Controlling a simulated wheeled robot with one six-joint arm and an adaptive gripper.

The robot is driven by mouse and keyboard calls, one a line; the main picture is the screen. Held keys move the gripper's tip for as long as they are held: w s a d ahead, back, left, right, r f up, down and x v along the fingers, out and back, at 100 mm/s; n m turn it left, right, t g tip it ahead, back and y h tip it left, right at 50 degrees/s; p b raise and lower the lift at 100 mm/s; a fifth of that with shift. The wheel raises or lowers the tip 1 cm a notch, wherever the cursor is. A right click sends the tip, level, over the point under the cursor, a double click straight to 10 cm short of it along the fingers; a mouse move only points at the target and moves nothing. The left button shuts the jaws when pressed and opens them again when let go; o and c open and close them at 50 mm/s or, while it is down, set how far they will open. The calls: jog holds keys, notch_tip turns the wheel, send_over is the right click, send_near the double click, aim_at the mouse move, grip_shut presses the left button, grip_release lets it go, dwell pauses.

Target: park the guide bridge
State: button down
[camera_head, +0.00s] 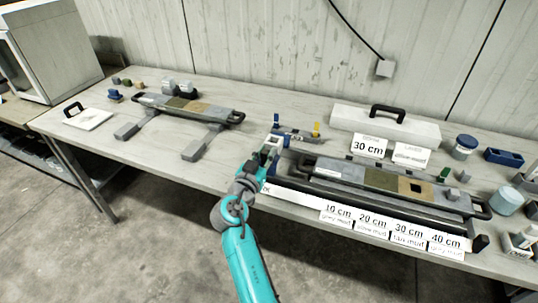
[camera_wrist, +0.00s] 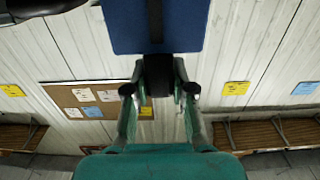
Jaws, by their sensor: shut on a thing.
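My gripper (camera_head: 270,150) is over the middle of the bench, at the left end of the right core liner (camera_head: 345,172). In the wrist view my gripper (camera_wrist: 160,92) is shut on a dark grip (camera_wrist: 158,75) below a blue block (camera_wrist: 125,30) with a black strip. I take this held piece to be the guide bridge. Just behind my gripper in the head view is a dark low piece (camera_head: 298,137) with a blue post and a yellow post; I cannot tell whether it touches what I hold.
Another liner (camera_head: 170,103) rests on grey blocks at left. A white strip with cards (camera_head: 340,213) runs along the right liner's front. A white box (camera_head: 425,128) with a black handle stands behind. Small jars and blocks crowd the right end. The bench between the liners is fairly clear.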

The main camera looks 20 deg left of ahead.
jog(key=shift+a, duration=0.25)
jog(key=c, duration=1)
grip_release()
jog(key=shift+a, duration=0.1)
jog(key=shift+o, duration=0.2)
jog(key=s, duration=1.2)
